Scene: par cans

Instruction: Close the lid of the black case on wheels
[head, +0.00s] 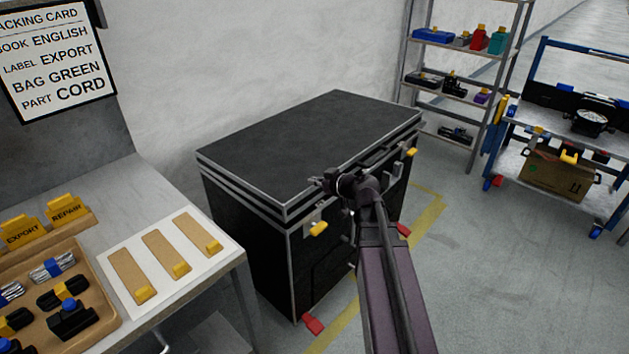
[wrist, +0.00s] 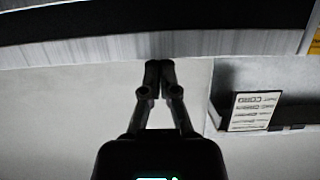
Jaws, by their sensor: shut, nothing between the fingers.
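The black case (head: 265,255) on wheels stands against the wall, with silver edging. Its lid (head: 310,130) lies flat or nearly flat over the body; I cannot tell whether a thin gap remains along the seam. Two yellow-tipped latches show on the front, one on the left (head: 318,229) and one on the right (head: 411,152). My gripper (head: 318,184) is shut and empty, at the lid's front edge. In the wrist view my gripper's fingertips (wrist: 160,66) are together at a silver edge (wrist: 200,46) with black beyond it. Whether they touch it is unclear.
A workbench (head: 180,215) with a tray (head: 95,325) of parts stands close on the left. Red wheel pedals (head: 313,324) stick out at floor level. A shelf rack (head: 470,90) and a blue cart (head: 560,160) stand at right. Floor between is clear.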

